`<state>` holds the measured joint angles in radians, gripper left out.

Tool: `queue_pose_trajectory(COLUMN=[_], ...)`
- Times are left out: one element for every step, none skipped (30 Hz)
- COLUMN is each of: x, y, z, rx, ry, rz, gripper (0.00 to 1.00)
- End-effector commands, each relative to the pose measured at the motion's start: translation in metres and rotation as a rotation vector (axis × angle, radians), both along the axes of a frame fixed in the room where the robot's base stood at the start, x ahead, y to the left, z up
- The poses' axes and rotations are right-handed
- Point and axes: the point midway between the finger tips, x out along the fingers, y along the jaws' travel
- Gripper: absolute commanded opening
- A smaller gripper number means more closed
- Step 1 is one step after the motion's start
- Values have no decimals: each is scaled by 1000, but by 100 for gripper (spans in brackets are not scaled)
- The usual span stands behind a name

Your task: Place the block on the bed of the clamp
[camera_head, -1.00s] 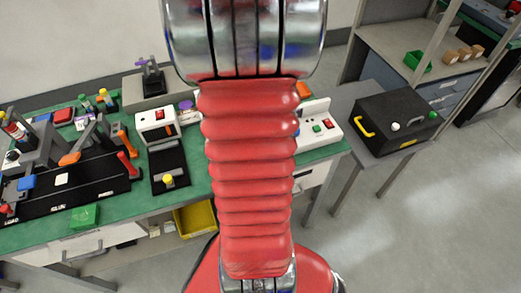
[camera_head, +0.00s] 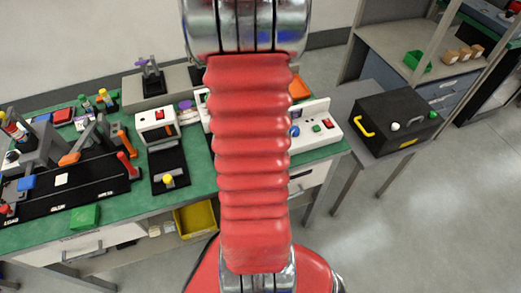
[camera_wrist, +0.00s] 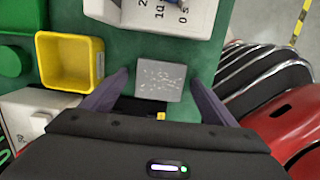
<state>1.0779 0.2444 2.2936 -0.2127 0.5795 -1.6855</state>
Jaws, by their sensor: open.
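In the wrist view a grey, speckled block (camera_wrist: 160,79) lies on the green bench top between the two purple fingers. My gripper (camera_wrist: 158,78) is open, with a finger on each side of the block. I cannot tell whether the fingers touch it or how high they are above the bench. In the head view a small black clamp-like device (camera_head: 152,80) with a purple handle stands on a grey base at the back of the bench; I cannot tell for certain that it is the clamp. My arm hides the block and gripper there.
A yellow bin (camera_wrist: 70,62) stands left of the block in the wrist view, and a white device with numbers (camera_wrist: 165,12) is just beyond it. In the head view a white box with a red switch (camera_head: 158,127) and a black rack (camera_head: 75,196) crowd the left bench.

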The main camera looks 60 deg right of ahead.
Motion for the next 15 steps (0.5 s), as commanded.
queue_pose_trajectory(x=[0,0,0,0,0,0,0,0,0,0,0,0,0,0,0], y=[0,0,0,0,0,0,0,0,0,0,0,0,0,0,0], z=[-1,-1,0,0,0,0,0,0,0,0,0,0,0,0,0], rx=[0,0,0,0,0,0,0,0,0,0,0,0,0,0,-1], ry=[0,0,0,0,0,0,0,0,0,0,0,0,0,0,-1], rz=[0,0,0,0,0,0,0,0,0,0,0,0,1,1,1], gripper=[80,80,80,80,80,80,80,80,80,80,80,80,80,80,80])
